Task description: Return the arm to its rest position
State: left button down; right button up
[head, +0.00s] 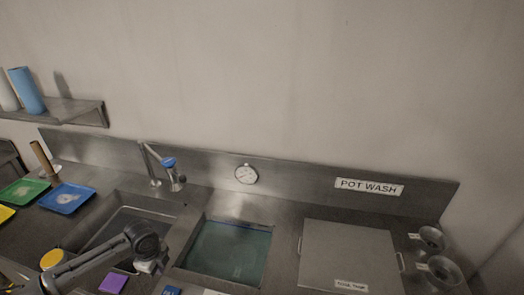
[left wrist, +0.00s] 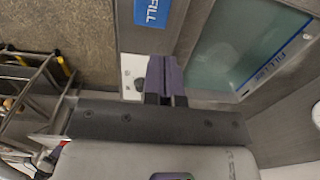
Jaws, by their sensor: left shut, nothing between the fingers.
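My left arm comes in from the lower left in the head view, with its wrist and left gripper (head: 150,267) over the front edge of the sink counter, between the two basins. In the left wrist view the left gripper (left wrist: 163,62) has its dark fingers together and empty. They point toward the counter front, near a blue "FILL" label (left wrist: 153,12) and a pale plate (left wrist: 132,75). My right gripper shows in neither view.
A basin with greenish water (head: 229,250) lies right of my gripper; an empty-looking basin (head: 125,225) lies behind it. A tap (head: 155,165) stands at the back. A lidded panel (head: 350,250) is at right.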

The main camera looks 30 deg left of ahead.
pick_arm(q)
jog(key=w+d+r+n+t+y, duration=0.2)
jog(key=w+r+n+t+y, duration=0.2)
jog(key=r+n, duration=0.25)
jog(key=s+d+r+n+t, duration=0.1)
jog(key=s+d+n+t, duration=0.15)
jog(key=d, duration=0.85)
jog(key=s+d+f+n+g+h, duration=0.2)
jog(key=s+d+f, duration=0.5)
jog(key=s, duration=0.4)
jog(key=s+d+f+n+g+h, duration=0.15)
jog(key=s+d+f, duration=0.25)
jog(key=s+d, duration=0.6)
jog(key=w+a+p+v, duration=0.2)
jog(key=p+v, duration=1.1)
jog(key=p, duration=0.1)
jog(key=shift+r+n+h, duration=0.35)
jog(key=shift+r, duration=0.4)
